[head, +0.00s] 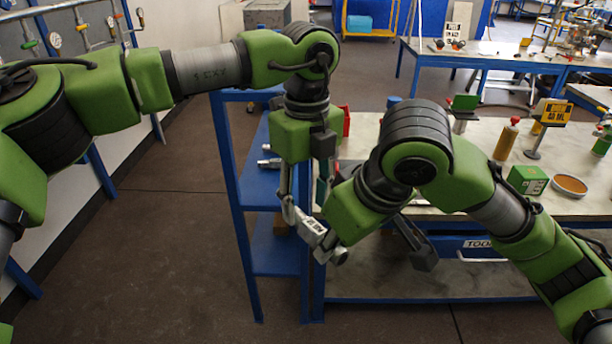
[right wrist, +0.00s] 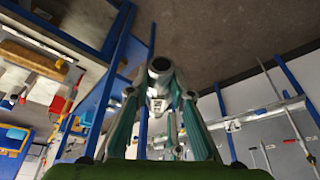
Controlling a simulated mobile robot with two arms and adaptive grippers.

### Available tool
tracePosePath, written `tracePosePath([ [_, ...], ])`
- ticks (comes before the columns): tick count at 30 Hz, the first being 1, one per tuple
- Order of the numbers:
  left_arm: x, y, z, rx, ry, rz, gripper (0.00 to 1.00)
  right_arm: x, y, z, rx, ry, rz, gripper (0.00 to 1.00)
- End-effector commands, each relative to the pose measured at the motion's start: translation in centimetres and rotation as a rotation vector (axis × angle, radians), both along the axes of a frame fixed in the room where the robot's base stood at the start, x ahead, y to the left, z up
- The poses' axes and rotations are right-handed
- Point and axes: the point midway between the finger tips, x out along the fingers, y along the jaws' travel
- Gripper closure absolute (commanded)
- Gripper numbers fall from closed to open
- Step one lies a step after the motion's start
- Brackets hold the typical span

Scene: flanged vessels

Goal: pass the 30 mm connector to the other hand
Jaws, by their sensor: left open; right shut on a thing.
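The 30 mm connector (head: 311,226) is a grey metal piece with a white printed label, held tilted in the air in front of the blue shelf. In the right wrist view its round open end (right wrist: 160,66) faces the camera. My right gripper (right wrist: 160,100) is shut on it; in the head view its green body hides most of the grip. My left gripper (head: 296,205) points down from above, open, with its fingers at the connector's upper left end. Whether they touch it, I cannot tell.
A blue shelf rack (head: 262,195) stands just behind the grippers. The workbench (head: 470,180) at right carries a green box (head: 527,180), a brown dish (head: 570,184), an orange bottle (head: 505,140) and a yellow sign (head: 553,112). The floor at left is clear.

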Motion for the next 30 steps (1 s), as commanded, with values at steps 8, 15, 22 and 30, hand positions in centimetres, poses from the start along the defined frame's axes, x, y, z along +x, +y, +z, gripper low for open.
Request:
tracePosePath([
  [8, 0.0, 0.0, -3.0, -0.001, 0.001, 0.000, 0.59, 0.0, 0.0, 0.1, 0.002, -0.002, 0.000, 1.00],
  [15, 0.0, 0.0, -3.4, -0.001, -0.001, 0.000, 0.59, 0.0, 0.0, 0.1, 0.002, -0.002, 0.000, 1.00],
  [22, 0.0, 0.0, -3.4, -0.001, 0.000, 0.000, 0.91, 0.0, 0.0, 0.1, 0.002, -0.001, 0.001, 1.00],
  [30, 0.1, -0.2, -3.3, -0.007, -0.004, 0.000, 1.00, -0.1, 0.2, 0.1, 0.005, -0.001, 0.007, 0.60],
])
